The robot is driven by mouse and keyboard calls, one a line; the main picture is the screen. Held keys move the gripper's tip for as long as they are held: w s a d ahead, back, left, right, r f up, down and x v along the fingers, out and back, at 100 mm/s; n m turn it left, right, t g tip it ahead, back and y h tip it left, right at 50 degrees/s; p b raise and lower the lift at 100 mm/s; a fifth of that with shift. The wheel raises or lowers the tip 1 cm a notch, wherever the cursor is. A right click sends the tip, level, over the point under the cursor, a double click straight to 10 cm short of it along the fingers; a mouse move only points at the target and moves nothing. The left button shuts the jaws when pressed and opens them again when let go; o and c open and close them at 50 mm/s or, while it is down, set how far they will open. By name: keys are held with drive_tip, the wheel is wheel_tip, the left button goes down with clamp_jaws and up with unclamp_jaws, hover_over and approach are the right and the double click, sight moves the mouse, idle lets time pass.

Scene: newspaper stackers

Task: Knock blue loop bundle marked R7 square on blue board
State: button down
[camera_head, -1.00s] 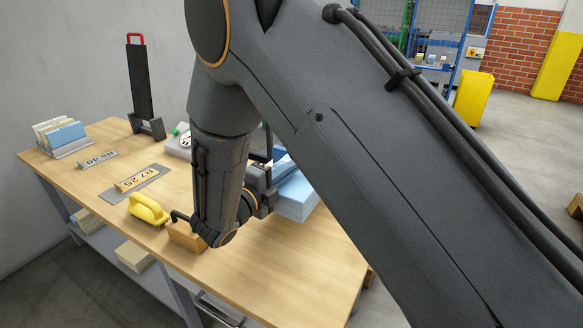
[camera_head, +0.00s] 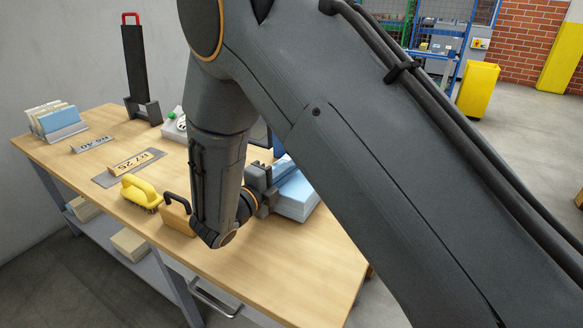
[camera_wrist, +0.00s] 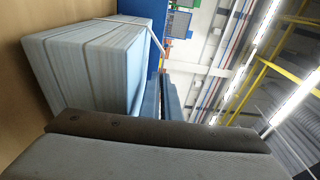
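A light blue bundle (camera_head: 297,197) of stacked sheets lies at the table's right side, partly hidden by my arm. It also fills the upper left of the wrist view (camera_wrist: 85,65), with a pale strap around it; no R7 mark is readable on it. A darker blue board (camera_wrist: 156,62) stands behind the bundle in the wrist view. A sliver of blue (camera_head: 278,146) shows behind it in the head view. My gripper (camera_head: 262,178) is beside the bundle's left side. One dark finger pad fills the bottom of the wrist view; the finger gap is hidden.
A wooden block with a black handle (camera_head: 177,217) and a yellow-handled brush (camera_head: 141,192) are left of my wrist. An R7 25 plate (camera_head: 130,163), an R6 40 plate (camera_head: 92,145), a sheet rack (camera_head: 57,122) and a black upright stand (camera_head: 137,75) are farther back. The front table is clear.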

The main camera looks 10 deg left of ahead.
drive_tip(key=shift+a+x, duration=0.2)
drive_tip(key=shift+x, duration=1.25)
idle(1.0)
drive_tip(key=shift+w+d+r+p, duration=0.15)
drive_tip(key=shift+w+p, duration=0.1)
drive_tip(key=shift+p, duration=0.35)
idle(1.3)
drive_tip(key=shift+s, duration=0.2)
drive_tip(key=shift+p+v, duration=1.1)
drive_tip(key=shift+v, duration=0.6)
drive_tip(key=shift+r+p, duration=2.45)
drive_tip(key=shift+r, duration=0.55)
drive_tip(key=shift+d, duration=0.1)
